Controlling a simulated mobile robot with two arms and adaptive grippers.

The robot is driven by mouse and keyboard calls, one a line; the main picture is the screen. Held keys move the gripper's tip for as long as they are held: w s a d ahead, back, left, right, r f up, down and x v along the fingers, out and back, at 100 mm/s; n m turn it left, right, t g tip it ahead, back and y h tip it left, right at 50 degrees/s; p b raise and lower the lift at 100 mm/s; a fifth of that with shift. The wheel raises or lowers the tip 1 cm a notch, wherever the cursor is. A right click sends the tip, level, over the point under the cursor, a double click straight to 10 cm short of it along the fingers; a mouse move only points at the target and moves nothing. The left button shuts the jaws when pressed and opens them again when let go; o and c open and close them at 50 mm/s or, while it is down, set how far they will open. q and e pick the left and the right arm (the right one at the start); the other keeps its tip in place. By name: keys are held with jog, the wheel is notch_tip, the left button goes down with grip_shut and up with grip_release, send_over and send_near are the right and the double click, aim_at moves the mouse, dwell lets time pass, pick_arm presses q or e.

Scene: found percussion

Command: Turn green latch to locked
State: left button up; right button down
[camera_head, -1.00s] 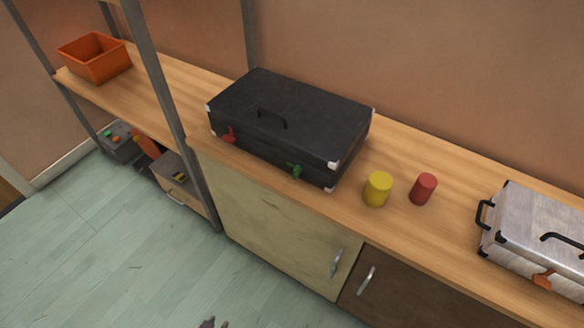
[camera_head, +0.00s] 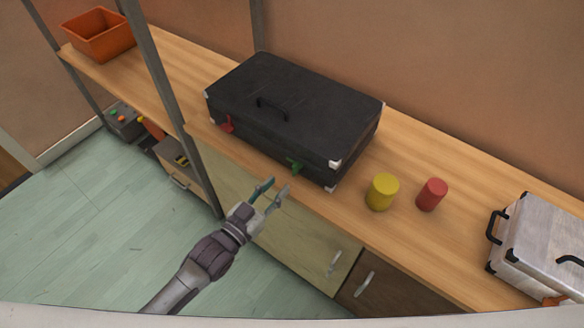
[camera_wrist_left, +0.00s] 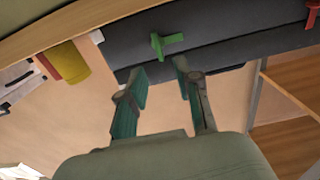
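The black case (camera_head: 290,112) lies closed on the wooden counter. The green latch (camera_head: 296,167) is on its front face toward the right corner. It also shows in the left wrist view (camera_wrist_left: 166,42), beyond my fingertips. A red latch (camera_head: 227,124) is on the same face toward the left. My left gripper (camera_head: 268,190) is open and empty in front of the counter, short of the green latch and not touching it. Its two fingers (camera_wrist_left: 160,78) are apart in the left wrist view. My right gripper is not in view.
A yellow cylinder (camera_head: 382,192) and a red cylinder (camera_head: 432,194) stand on the counter right of the case. A silver case (camera_head: 540,240) is farther right. An orange bin (camera_head: 98,36) sits at the far left. A metal post (camera_head: 165,95) rises left of the black case.

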aim_at(293, 170)
pick_arm(q)
jog(key=x, duration=0.7)
jog(key=shift+w+d, duration=0.1)
grip_shut()
